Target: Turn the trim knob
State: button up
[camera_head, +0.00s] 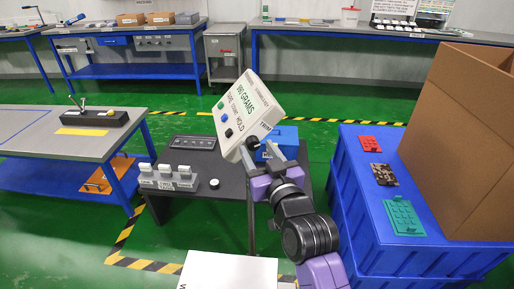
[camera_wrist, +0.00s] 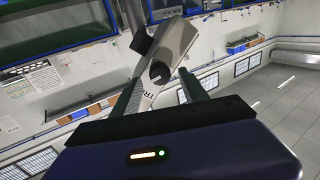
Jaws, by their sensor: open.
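A pale indicator box (camera_head: 245,108) stands tilted on a dark post above the dark table. Its face carries a grams readout, coloured buttons and a TRIM label. The dark trim knob (camera_head: 253,143) is at the box's lower end, partly hidden by my gripper. In the wrist view the black trim knob (camera_wrist: 160,72) sticks out from the box's side. My gripper (camera_head: 262,156) is open at that end of the box. In the wrist view its fingers (camera_wrist: 161,83) lie on either side of the knob's line, with the knob near the fingertips; I cannot tell whether they touch it.
On the dark table (camera_head: 185,211) are several grey blocks with white tops (camera_head: 168,177), a dark tray (camera_head: 193,142) and a white-topped knob (camera_head: 214,184). A blue box (camera_head: 283,134) is close behind my gripper. Blue crates (camera_head: 352,185) and a cardboard box (camera_head: 465,140) stand at right.

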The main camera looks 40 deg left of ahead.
jog(key=shift+w+a, duration=0.35)
jog(key=shift+a, duration=0.25)
grip_shut()
jog(key=shift+m, duration=3)
jog(key=shift+d+t, duration=0.1)
jog(key=shift+t, duration=0.2)
grip_release()
